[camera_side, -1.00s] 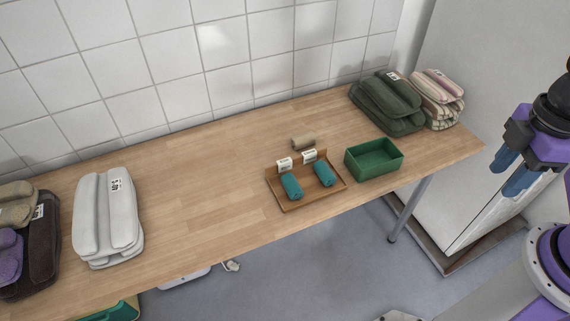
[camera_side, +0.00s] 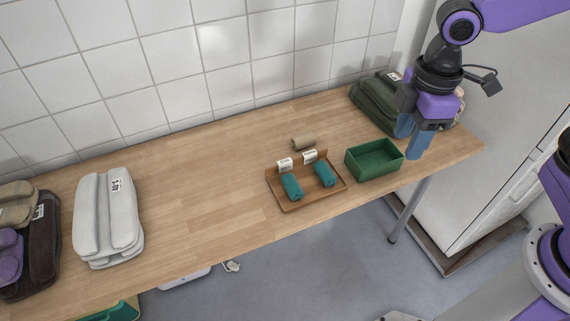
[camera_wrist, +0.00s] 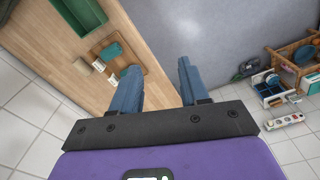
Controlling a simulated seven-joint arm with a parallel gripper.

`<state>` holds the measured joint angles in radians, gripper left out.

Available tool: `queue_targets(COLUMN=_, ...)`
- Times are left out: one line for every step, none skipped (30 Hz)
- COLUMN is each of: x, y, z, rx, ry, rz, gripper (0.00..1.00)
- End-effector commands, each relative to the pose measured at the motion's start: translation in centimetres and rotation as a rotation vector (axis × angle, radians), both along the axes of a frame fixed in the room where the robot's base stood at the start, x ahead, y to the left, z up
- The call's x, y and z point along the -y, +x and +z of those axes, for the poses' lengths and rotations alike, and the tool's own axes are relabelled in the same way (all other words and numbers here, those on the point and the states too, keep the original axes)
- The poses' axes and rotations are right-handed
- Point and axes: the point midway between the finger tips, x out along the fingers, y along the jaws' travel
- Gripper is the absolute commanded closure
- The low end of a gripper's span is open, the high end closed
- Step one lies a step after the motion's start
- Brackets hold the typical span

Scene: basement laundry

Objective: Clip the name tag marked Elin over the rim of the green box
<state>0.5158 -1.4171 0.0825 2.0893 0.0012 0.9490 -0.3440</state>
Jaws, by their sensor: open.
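The green box (camera_side: 382,171) stands open and empty on the wooden table, right of a shallow brown tray (camera_side: 318,201). Two small white tags stand at the tray's back edge, a left tag (camera_side: 285,164) and a right tag (camera_side: 309,157). Their lettering is too small to read, so I cannot tell which is Elin. My gripper (camera_side: 408,147) is open and empty, its blue fingers pointing down near the box's right end. In the wrist view the box (camera_wrist: 102,14) is at the top left, left of my open fingers (camera_wrist: 155,85).
Two teal rolls (camera_side: 291,186) lie in the tray, and a tan roll (camera_side: 303,142) lies behind it. Folded green towels (camera_side: 372,105) are behind the box, partly hidden by my arm. White towels (camera_side: 106,220) lie at left. The table's middle is clear.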

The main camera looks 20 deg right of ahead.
Motion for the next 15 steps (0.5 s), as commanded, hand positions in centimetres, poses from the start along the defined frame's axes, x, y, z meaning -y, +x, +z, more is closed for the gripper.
queue_targets(x=-1.2, y=1.7, z=-0.3, rx=-0.002, ry=-0.004, rz=0.013, gripper=0.55)
queue_targets(x=-1.9, y=2.7, z=-0.4, rx=-0.002, ry=-0.005, rz=0.024, gripper=0.55)
queue_targets(x=-2.7, y=3.9, z=-0.7, rx=-0.002, ry=-0.006, rz=0.037, gripper=0.55)
queue_targets(x=-3.2, y=4.9, z=-0.8, rx=-0.002, ry=-0.006, rz=0.047, gripper=0.55)
queue_targets(x=-3.8, y=5.8, z=-1.0, rx=-0.002, ry=-0.007, rz=0.056, gripper=0.55)
queue_targets(x=-4.5, y=7.1, z=-1.3, rx=-0.002, ry=-0.007, rz=0.069, gripper=0.55)
queue_targets(x=-5.0, y=8.0, z=-1.6, rx=-0.002, ry=-0.008, rz=0.079, gripper=0.55)
queue_targets(x=-5.5, y=8.9, z=-1.8, rx=-0.003, ry=-0.009, rz=0.090, gripper=0.55)
queue_targets(x=-6.1, y=10.2, z=-2.2, rx=-0.003, ry=-0.010, rz=0.103, gripper=0.55)
queue_targets(x=-6.6, y=11.1, z=-2.5, rx=-0.004, ry=-0.011, rz=0.112, gripper=0.55)
queue_targets(x=-7.0, y=12.0, z=-2.8, rx=-0.003, ry=-0.011, rz=0.122, gripper=0.55)
queue_targets(x=-7.5, y=13.2, z=-3.3, rx=-0.004, ry=-0.012, rz=0.135, gripper=0.55)
queue_targets(x=-7.8, y=14.0, z=-3.6, rx=-0.005, ry=-0.013, rz=0.145, gripper=0.55)
queue_targets(x=-8.1, y=14.9, z=-4.0, rx=-0.004, ry=-0.013, rz=0.154, gripper=0.55)
queue_targets(x=-8.6, y=16.1, z=-4.5, rx=-0.005, ry=-0.014, rz=0.168, gripper=0.55)
